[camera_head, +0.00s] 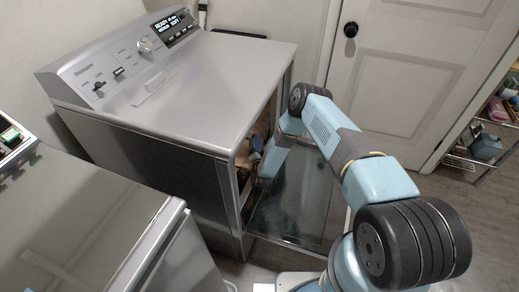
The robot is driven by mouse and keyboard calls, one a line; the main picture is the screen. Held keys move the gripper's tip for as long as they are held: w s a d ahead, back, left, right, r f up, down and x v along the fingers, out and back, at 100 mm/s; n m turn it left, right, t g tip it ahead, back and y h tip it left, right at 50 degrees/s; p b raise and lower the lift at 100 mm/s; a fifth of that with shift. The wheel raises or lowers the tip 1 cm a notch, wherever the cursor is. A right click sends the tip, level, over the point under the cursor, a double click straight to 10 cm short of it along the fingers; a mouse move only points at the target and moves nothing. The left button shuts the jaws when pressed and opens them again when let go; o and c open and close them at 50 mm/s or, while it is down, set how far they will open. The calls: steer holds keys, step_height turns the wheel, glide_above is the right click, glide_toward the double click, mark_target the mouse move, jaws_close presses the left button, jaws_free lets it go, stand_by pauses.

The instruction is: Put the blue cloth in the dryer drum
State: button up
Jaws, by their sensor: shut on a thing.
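The dryer (190,85) is the grey machine in the middle, with its front door (292,200) open and swung out to the right. My arm bends down in front of it, and my gripper (262,166) is at the dryer opening, largely hidden by the wrist and the dryer's front edge. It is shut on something. A small dark-blue patch shows beside it in the opening, which looks like the blue cloth (257,143), mostly hidden. The drum inside (243,160) shows only as a narrow brownish strip.
A second grey machine (80,225) stands at the front left. A white door (405,75) is behind my arm. A shelf rack (487,145) with several items stands at the far right. Some floor is clear on the right.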

steer(key=shift+w+a, duration=0.3)
steer(key=shift+a, duration=0.5)
steer(key=shift+w+a, duration=0.3)
steer(key=shift+a, duration=0.55)
steer(key=shift+w+a, duration=0.3)
steer(key=shift+a, duration=0.5)
steer(key=shift+f, duration=0.1)
steer(key=o, duration=1.2)
steer(key=shift+c, duration=0.2)
steer(key=s+d, duration=0.1)
steer(key=s, duration=0.6)
steer(key=shift+s, duration=0.2)
